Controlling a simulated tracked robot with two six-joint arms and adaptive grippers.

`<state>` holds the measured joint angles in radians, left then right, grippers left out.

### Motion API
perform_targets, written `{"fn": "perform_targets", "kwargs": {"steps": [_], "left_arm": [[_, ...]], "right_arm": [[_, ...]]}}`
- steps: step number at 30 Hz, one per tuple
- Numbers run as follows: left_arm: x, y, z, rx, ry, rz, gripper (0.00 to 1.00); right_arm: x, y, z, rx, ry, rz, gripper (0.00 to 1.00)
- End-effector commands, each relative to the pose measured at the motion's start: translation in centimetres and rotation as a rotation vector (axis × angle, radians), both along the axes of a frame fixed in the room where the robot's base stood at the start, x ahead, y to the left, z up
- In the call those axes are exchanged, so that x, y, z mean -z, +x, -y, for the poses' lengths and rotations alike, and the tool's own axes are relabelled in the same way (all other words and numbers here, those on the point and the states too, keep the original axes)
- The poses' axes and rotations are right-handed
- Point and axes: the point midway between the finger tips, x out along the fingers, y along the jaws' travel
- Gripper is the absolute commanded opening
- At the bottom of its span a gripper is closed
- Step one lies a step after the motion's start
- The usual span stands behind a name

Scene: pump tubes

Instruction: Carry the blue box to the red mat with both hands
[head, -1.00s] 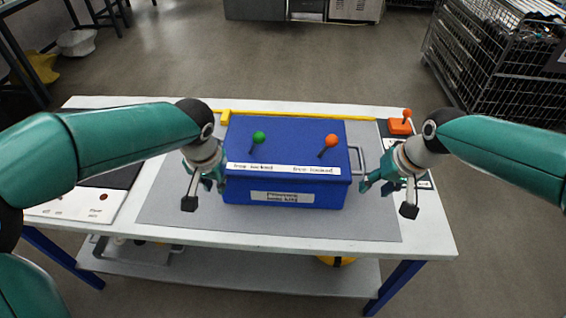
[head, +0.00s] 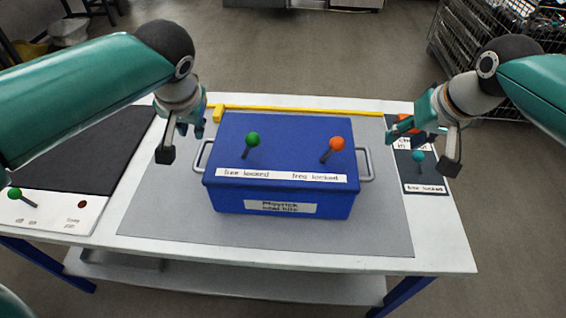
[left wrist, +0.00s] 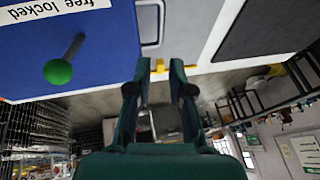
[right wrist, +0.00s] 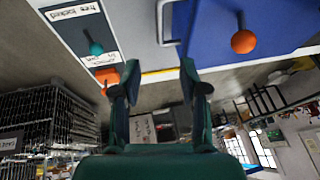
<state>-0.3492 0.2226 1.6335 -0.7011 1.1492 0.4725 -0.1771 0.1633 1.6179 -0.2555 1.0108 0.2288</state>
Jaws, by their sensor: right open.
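The blue box (head: 285,165) sits upright on a grey mat (head: 165,215) on the table. A green knob (head: 252,139) and an orange knob (head: 337,143) stand on its lid. Its left handle (head: 203,157) and right handle (head: 366,162) are both free. My left gripper (head: 183,140) is open and empty, above and left of the left handle. My right gripper (head: 436,140) is open and empty, right of the right handle. The box also shows in the left wrist view (left wrist: 100,58) and the right wrist view (right wrist: 215,30). No red mat shows.
A yellow bar (head: 300,110) lies along the table's far side. A dark panel (head: 425,175) with a teal knob lies under my right gripper. A black mat (head: 75,145) and a white switch panel (head: 50,215) lie at left. Wire cages stand behind.

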Motion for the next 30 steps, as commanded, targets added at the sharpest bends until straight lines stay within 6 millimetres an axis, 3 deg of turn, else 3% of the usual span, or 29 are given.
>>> {"fn": "perform_targets", "kwargs": {"steps": [8,21,30], "left_arm": [[3.7,1.4,-0.9,-0.003,0.002,-0.005,0.21],[11.5,4.7,-2.6,-0.004,0.001,-0.004,0.21],[14.4,6.0,-3.2,-0.004,0.0,-0.001,0.21]], "right_arm": [[3.7,1.4,-0.7,-0.002,0.0,-0.006,0.43],[11.5,4.7,-2.3,-0.003,-0.001,-0.006,0.43],[14.5,6.1,-2.9,-0.002,0.0,-0.001,0.43]]}}
